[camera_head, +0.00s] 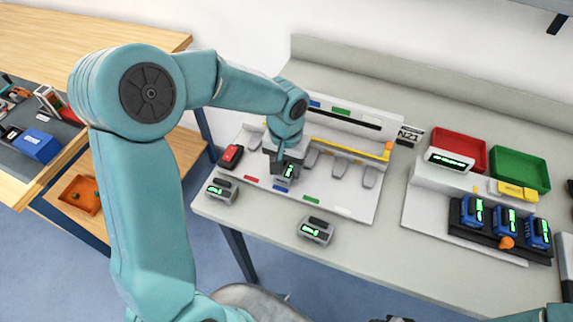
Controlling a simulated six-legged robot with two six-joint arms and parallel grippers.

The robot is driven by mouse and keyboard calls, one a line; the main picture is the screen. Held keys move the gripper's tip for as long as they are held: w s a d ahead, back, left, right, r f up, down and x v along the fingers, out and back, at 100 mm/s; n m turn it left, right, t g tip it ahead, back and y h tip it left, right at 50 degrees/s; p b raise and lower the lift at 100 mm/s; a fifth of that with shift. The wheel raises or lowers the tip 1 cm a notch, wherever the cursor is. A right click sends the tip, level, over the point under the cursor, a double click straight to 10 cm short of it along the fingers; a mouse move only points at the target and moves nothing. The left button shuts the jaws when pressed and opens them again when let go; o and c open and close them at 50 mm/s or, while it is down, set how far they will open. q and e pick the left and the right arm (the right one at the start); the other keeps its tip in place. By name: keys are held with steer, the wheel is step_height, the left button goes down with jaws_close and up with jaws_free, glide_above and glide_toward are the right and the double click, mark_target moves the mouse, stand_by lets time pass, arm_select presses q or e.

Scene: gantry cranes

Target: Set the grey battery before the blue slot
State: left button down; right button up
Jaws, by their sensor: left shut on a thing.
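My left gripper (287,160) reaches down over the white slot board (330,200). It is shut on a grey battery (288,173) with a lit green display, held low over the board's front part. The blue mark (280,188) on the board's front edge lies just below the battery in the picture. The gripper hides most of the slot behind it. Whether the battery touches the board I cannot tell. Two other grey batteries stand on the table, one at the board's left corner (221,191) and one in front (316,231). My right gripper does not show.
A red battery (231,156) sits at the board's left end. At right are a red bin (459,142), a green bin (520,157) and a black rack (490,240) with blue batteries.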

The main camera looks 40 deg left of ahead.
arm_select(q)
steer(key=shift+f, duration=0.1)
steer(key=c, duration=0.5)
jaws_free()
steer(key=shift+f, duration=0.1)
